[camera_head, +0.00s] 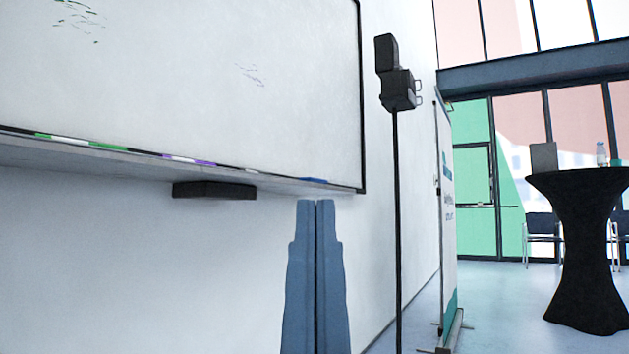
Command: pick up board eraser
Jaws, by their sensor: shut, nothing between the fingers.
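A whiteboard (200,70) hangs on the wall at the left, with a tray (120,163) along its lower edge. A small flat blue object (314,180), which looks like the board eraser, lies near the tray's right end. It is seen nearly edge-on, so its full shape cannot be told. My gripper (315,203) points up from the bottom middle, its two blue-grey fingers shut together and empty. In the picture its tips are just below the blue object and the tray. I cannot tell the gap in depth.
Markers (62,140) lie along the tray. A black box (213,190) sits just under it. A black stand (398,230) with a device on top and a banner (446,220) stand to the right. A black-draped table (585,250) is farther back. Open floor lies between.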

